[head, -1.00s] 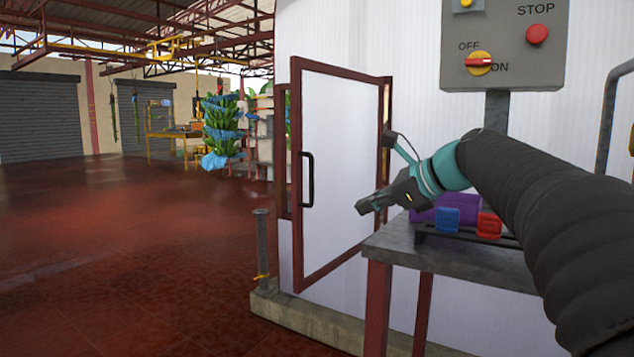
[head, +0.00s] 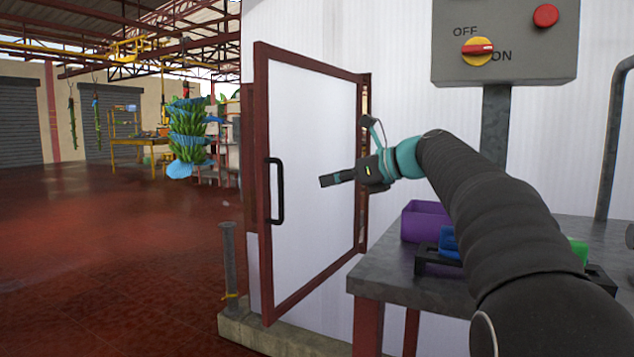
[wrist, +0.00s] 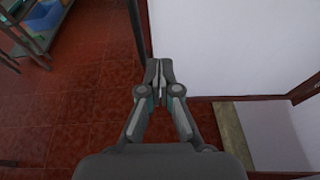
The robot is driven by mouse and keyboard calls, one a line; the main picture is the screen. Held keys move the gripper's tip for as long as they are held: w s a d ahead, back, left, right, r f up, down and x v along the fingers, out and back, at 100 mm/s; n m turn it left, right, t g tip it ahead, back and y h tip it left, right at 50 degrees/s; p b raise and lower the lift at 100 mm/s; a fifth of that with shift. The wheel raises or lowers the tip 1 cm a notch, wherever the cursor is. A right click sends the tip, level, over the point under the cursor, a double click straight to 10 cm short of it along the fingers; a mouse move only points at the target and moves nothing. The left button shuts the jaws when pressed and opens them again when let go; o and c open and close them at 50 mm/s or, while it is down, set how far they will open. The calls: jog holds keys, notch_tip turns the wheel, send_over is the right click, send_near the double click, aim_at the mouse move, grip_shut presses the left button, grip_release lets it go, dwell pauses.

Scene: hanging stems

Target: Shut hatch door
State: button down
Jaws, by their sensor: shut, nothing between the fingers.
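The hatch door (head: 315,150) is a white panel in a dark red frame with a black bar handle (head: 277,190) at its left side. It stands ajar, swung out from the white wall, with its right edge near the wall. My gripper (head: 322,181) is shut and empty. In the head view it overlaps the door's panel, right of the handle. In the wrist view the shut fingers (wrist: 158,66) point forward beside the white panel (wrist: 220,50), with red floor below. I cannot tell whether they touch the door.
A grey metal table (head: 400,280) with a purple bin (head: 424,222) and blue bin stands right of the door. A control box (head: 505,40) hangs on the wall above. A short post (head: 229,262) and concrete curb (head: 262,338) lie at the door's foot. Open red floor spreads left.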

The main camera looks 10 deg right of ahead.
aim_at(287, 185)
jog(key=shift+w+r+b+x, duration=0.1)
jog(key=shift+r+b+x, duration=0.05)
jog(key=shift+x, duration=1.85)
jog(key=shift+w+r+b+x, duration=0.1)
jog(key=shift+r+x, duration=0.05)
jog(key=shift+x, duration=1.8)
jog(key=shift+r+b+x, duration=0.15)
jog(key=shift+x, duration=1.85)
jog(key=shift+w, duration=0.1)
